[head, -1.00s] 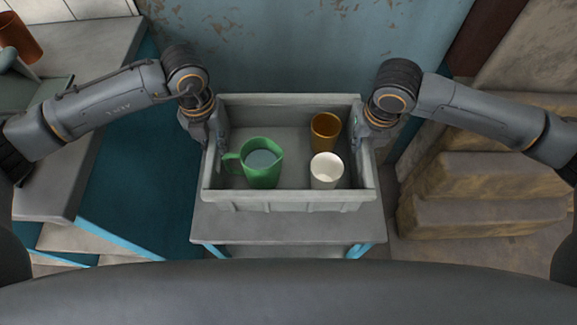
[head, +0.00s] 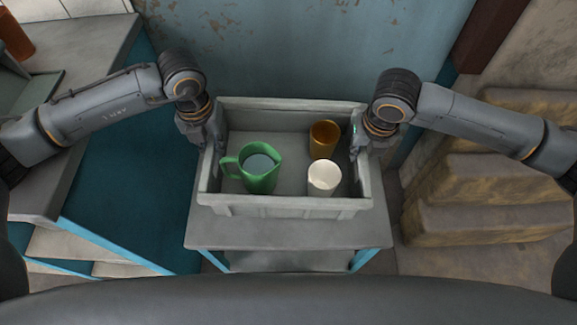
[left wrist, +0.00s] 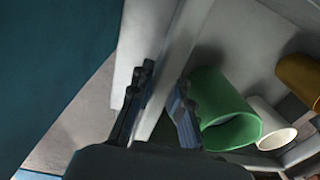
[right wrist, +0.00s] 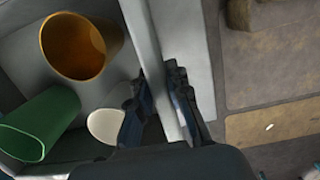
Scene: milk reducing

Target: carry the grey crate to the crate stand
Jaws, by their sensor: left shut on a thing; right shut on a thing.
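The grey crate (head: 285,203) is level in the head view and carries a green jug (head: 259,170) with liquid in it, a brown-orange cup (head: 324,139) and a white cup (head: 323,178). My left gripper (head: 213,150) is shut on the crate's left wall, one finger on each side in the left wrist view (left wrist: 160,105). My right gripper (head: 359,148) is shut on the right wall; it also shows in the right wrist view (right wrist: 155,105). The crate stand (head: 285,236), grey-topped with blue legs, lies beneath the crate. I cannot tell whether they touch.
A grey counter (head: 88,70) with a blue side stands at the left, with a brown container (head: 14,36) on it. Rough stone-like steps (head: 480,210) are at the right. A worn blue panel (head: 310,45) closes off the back.

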